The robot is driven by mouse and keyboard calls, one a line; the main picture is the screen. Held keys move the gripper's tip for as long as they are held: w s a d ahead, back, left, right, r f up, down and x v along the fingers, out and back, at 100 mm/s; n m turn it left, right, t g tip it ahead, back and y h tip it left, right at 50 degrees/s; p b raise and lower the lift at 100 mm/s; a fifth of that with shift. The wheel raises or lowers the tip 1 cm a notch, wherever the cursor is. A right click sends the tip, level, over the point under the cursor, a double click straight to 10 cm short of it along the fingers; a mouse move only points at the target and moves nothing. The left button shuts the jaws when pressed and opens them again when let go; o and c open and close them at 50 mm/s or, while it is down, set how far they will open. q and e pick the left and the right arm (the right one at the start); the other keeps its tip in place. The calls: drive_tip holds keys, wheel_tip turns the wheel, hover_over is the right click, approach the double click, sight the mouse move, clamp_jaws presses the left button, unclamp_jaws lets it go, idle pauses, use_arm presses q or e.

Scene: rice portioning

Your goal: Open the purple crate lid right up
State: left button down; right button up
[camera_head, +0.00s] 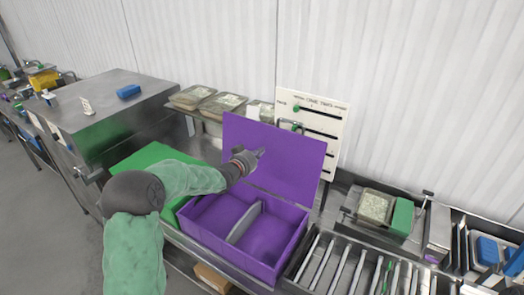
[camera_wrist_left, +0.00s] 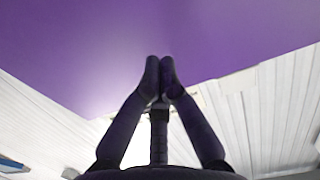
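The purple crate (camera_head: 210,236) stands on the counter, open at the top, with a grey curved divider (camera_head: 245,222) inside. Its purple lid (camera_head: 290,152) stands up along the crate's back edge, steeply raised. My left gripper (camera_head: 261,152) is in front of the lid's inner face, over the crate. In the left wrist view its fingertips (camera_wrist_left: 160,68) are together with nothing seen between them, and the purple lid (camera_wrist_left: 150,30) fills the upper part. I cannot tell whether the fingertips touch the lid. My right gripper is not in view.
A white board with slots (camera_head: 325,110) stands behind the lid. Several food trays (camera_head: 222,103) sit on a shelf at the back. A green board (camera_head: 150,153) lies left of the crate, partly behind my arm. A slotted rack (camera_head: 345,262) is at the right.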

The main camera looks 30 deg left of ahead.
use_arm(q)
drive_tip(key=s, duration=0.7)
drive_tip(key=shift+s+a+b, duration=0.3)
drive_tip(key=shift+s+b, duration=0.05)
drive_tip(key=shift+b, duration=0.05)
